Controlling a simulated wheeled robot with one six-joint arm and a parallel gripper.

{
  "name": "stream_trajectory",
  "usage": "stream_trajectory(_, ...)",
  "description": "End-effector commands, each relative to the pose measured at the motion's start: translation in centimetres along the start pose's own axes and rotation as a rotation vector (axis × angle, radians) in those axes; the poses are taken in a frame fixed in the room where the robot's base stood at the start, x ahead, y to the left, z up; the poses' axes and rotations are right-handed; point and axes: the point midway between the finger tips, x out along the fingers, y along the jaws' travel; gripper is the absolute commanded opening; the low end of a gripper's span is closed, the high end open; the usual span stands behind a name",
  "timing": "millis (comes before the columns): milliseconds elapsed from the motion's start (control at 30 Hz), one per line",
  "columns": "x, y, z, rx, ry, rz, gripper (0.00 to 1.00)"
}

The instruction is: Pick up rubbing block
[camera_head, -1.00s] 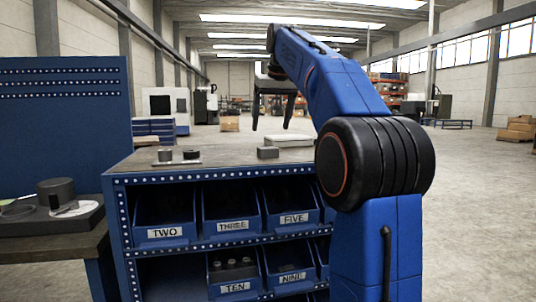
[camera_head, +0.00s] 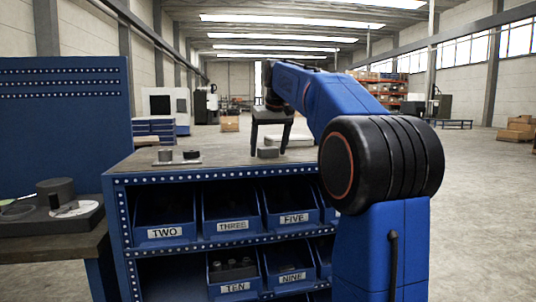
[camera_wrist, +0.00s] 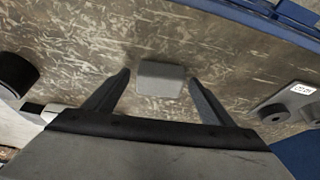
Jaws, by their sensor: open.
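The rubbing block, which I take to be the small grey block (camera_head: 268,153), lies on the worktop of the blue cabinet (camera_head: 215,157). In the wrist view the block (camera_wrist: 161,78) shows between the two fingertips, with bare worktop visible on both sides of it. My gripper (camera_head: 269,149) is open and points down over the block. In the wrist view my gripper (camera_wrist: 159,77) has its dark fingers spread and empty. The exact height of the fingertips above the worktop is hard to tell.
A flat plate with dark cylinders (camera_head: 177,158) stands on the worktop to the left. A larger pale grey piece (camera_head: 298,141) lies behind the gripper. A black cylinder (camera_wrist: 15,73) shows in the wrist view. Labelled blue bins (camera_head: 231,212) fill the cabinet front.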

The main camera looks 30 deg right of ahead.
Motion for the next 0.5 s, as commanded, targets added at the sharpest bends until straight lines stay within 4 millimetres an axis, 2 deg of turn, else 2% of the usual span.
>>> stream_trajectory(133,-0.02,0.0,-0.01,0.0,0.0,0.0,0.77)
stream_trajectory(167,-0.02,0.0,-0.01,0.0,0.0,0.0,0.72)
stream_trajectory(333,-0.03,0.0,-0.01,0.0,0.0,0.0,0.31)
stream_trajectory(367,-0.03,0.0,-0.01,0.0,0.0,0.0,0.28)
stream_trajectory(500,-0.06,0.0,-0.01,0.0,0.001,0.0,0.28)
